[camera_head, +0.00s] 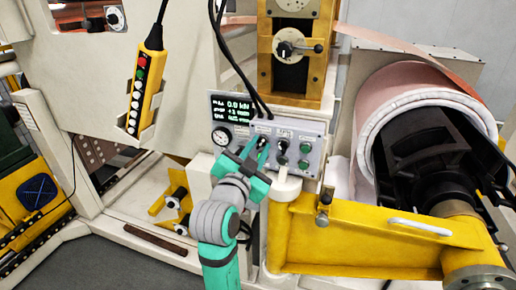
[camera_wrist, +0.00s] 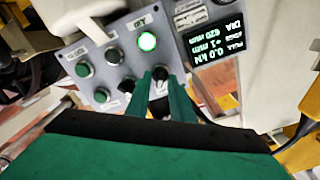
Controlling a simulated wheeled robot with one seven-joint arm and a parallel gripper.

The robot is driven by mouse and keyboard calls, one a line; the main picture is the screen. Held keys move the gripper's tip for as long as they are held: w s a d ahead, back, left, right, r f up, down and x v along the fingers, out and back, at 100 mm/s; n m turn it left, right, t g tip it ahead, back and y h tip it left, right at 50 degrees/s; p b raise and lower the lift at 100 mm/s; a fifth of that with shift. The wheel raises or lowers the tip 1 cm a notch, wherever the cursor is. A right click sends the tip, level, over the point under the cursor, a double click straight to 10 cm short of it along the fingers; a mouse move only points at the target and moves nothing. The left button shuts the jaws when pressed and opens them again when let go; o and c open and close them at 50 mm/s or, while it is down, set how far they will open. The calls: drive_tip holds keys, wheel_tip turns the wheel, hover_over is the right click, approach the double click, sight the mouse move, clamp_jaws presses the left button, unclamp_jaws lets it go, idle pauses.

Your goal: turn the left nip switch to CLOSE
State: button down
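The grey control panel (camera_head: 318,132) stands in the middle of the head view. Its left nip switch is a black knob, partly hidden behind my fingers in the head view. In the wrist view, which is upside down, this left nip switch (camera_wrist: 160,74) shows between my fingertips. My gripper (camera_head: 256,151) is at the panel, its teal fingers apart around the knob; it also shows in the wrist view (camera_wrist: 159,84). I cannot tell whether the fingers touch the knob. The right switch (camera_head: 282,146) is a second black knob beside it. The labels are too small to read.
Green buttons (camera_head: 305,147) sit right of the switches. A display (camera_head: 232,108) and a round gauge (camera_head: 221,137) are to the left. A lit green lamp (camera_wrist: 147,42) is close to the fingers. A yellow pendant (camera_head: 147,80) hangs left; a yellow arm (camera_head: 365,236) juts out at lower right.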

drive_tip(key=shift+n, duration=0.4)
drive_tip(key=n, duration=0.4)
drive_tip(key=shift+n, duration=0.4)
drive_tip(key=n, duration=0.6)
drive_tip(key=shift+a, duration=0.2)
drive_tip(key=shift+n, duration=0.3)
drive_tip(key=c, duration=1.9)
unclamp_jaws()
